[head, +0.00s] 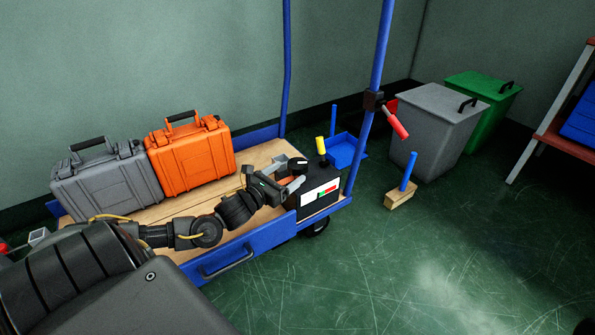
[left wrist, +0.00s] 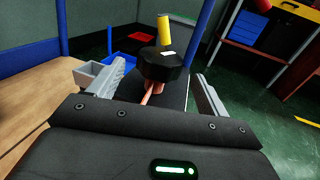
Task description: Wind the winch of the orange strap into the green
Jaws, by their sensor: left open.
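A dark winch box (head: 312,203) stands at the right end of the cart, with a white panel (head: 327,190) bearing green and red patches. No pointer on the panel can be made out. A black round part with a white mark (left wrist: 165,66) sits above the box, and a yellow handle (head: 320,145) stands upright beyond it, also in the left wrist view (left wrist: 164,29). A short orange-pink strip, perhaps the strap (left wrist: 150,93), shows below the round part. My left gripper (head: 294,178) is open, its fingers apart on either side of the round part. My right gripper is out of view.
An orange case (head: 190,157) and a grey case (head: 102,182) stand on the cart's wooden deck (head: 262,155). Grey (head: 432,125) and green (head: 497,98) bins stand behind.

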